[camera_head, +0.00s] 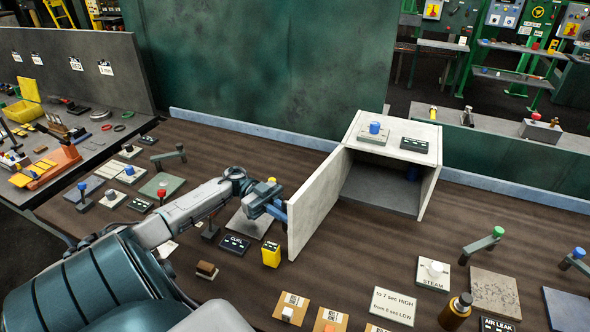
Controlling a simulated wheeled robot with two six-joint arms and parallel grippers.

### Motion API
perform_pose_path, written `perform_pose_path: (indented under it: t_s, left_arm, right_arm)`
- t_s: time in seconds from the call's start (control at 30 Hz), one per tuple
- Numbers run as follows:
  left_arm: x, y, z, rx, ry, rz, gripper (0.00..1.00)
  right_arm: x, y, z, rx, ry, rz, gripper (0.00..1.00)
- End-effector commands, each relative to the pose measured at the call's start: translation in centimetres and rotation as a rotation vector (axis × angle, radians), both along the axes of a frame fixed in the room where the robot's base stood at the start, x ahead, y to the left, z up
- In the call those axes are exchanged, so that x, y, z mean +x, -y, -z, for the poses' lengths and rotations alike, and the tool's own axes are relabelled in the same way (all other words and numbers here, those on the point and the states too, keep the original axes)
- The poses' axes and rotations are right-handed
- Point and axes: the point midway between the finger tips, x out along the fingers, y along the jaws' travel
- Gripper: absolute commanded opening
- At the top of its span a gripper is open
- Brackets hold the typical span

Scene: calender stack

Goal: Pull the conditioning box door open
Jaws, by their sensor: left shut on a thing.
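The conditioning box (428,190) is a pale grey box on the brown table at centre right, with its front open. Its door (318,203) stands swung well out to the left, toward me, so the dark inside and floor of the box show. My left gripper (280,208) is at the outer edge of the door, shut on its blue handle (291,215); the fingertips are small and partly hard to make out. My right gripper is not in view.
A blue knob (375,128) and a dark label plate (414,145) sit on top of the box. A yellow block (271,254) stands just below my left gripper. A STEAM control (434,272) and a brown bottle (456,311) are at front right. A green wall rises behind.

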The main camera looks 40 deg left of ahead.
Motion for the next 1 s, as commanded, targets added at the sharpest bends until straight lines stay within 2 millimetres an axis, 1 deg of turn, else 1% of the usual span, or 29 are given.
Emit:
perform_pose_path:
  t_s: [0.2, 0.57, 0.6, 0.87, 1.0]
  left_arm:
    - [-0.48, -0.23, 0.29, -0.001, -0.004, 0.002, 0.0]
    - [-0.53, -0.18, 0.29, -0.001, -0.002, 0.004, 0.0]
    - [-0.53, -0.17, 0.29, -0.001, -0.002, 0.004, 0.14]
    - [-0.5, -0.18, 0.26, -0.001, 0.0, 0.004, 0.15]
    - [-0.52, -1.04, 0.49, 0.001, -0.001, 0.003, 0.15]
  right_arm:
    - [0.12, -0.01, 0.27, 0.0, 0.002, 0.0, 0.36]
    - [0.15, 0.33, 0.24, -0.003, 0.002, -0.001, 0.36]
    - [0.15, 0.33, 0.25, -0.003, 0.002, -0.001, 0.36]
    - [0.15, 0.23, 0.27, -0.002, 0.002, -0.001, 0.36]
    - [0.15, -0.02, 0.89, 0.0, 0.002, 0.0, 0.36]
